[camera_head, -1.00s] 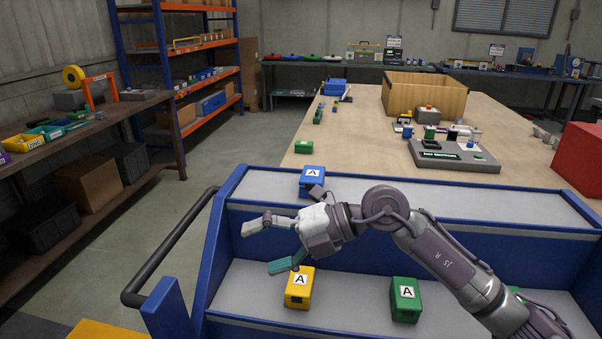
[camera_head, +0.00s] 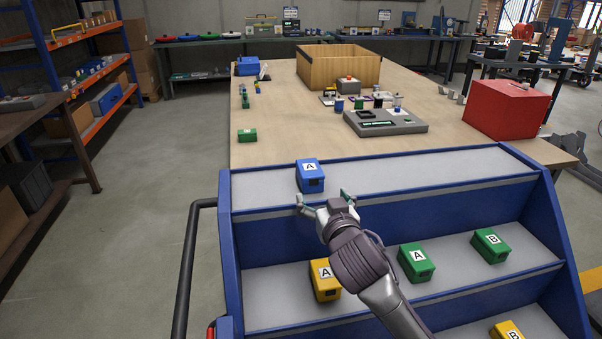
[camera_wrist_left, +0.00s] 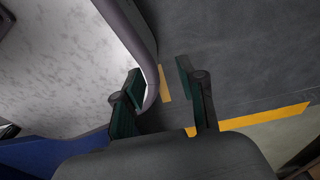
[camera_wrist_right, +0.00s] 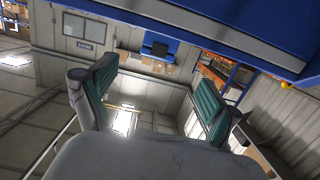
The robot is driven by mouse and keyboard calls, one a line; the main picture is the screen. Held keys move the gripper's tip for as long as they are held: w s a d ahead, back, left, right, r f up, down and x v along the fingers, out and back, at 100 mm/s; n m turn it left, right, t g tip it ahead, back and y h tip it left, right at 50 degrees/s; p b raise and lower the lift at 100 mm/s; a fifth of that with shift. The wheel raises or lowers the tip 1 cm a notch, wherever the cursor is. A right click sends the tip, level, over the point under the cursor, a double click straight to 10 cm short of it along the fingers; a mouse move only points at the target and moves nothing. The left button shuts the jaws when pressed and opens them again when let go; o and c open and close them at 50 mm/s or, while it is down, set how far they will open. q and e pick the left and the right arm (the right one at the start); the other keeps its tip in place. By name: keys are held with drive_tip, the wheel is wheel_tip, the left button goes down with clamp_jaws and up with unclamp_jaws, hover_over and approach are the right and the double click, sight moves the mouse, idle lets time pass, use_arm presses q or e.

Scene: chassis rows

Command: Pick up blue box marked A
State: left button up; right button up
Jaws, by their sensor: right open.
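The blue box marked A (camera_head: 310,177) sits on the left part of the rack's top shelf (camera_head: 420,178) in the head view. My right gripper (camera_head: 322,199) is open and empty, with its fingers spread towards the shelf edge just in front of and slightly right of the box. The box is apart from the palm; whether a fingertip touches the shelf edge I cannot tell. The right wrist view shows the same open fingers (camera_wrist_right: 153,95) with nothing between them. My left gripper (camera_wrist_left: 162,90) shows only in its wrist view, fingers apart and no object held.
On the lower shelf stand a yellow box marked A (camera_head: 325,281), a green box marked A (camera_head: 416,262) and a green box marked B (camera_head: 490,246). Another yellow box (camera_head: 507,330) is lower right. A black handrail (camera_head: 188,270) runs left of the rack. The top shelf right of the blue box is clear.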

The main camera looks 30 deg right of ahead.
sight(315, 179)
drive_tip(key=x, duration=0.7)
drive_tip(key=shift+w+d+p, duration=0.2)
drive_tip(key=shift+d+p, duration=0.1)
drive_tip(key=shift+d, duration=0.05)
drive_tip(key=shift+w+d+f, duration=0.1)
drive_tip(key=shift+w, duration=0.4)
drive_tip(key=shift+w+d, duration=0.1)
drive_tip(key=shift+w, duration=0.25)
drive_tip(key=x, duration=0.1)
drive_tip(key=p+x, duration=0.1)
drive_tip(key=x, duration=0.1)
drive_tip(key=shift+w, duration=0.65)
use_arm(q)
drive_tip(key=shift+s+d+r, duration=0.1)
drive_tip(key=shift+d+r, duration=0.05)
drive_tip(key=shift+r, duration=0.35)
drive_tip(key=shift+d+r, duration=0.15)
drive_tip(key=shift+r, duration=0.35)
use_arm(e)
drive_tip(key=c, duration=1.6)
drive_tip(key=shift+r, duration=0.25)
clamp_jaws()
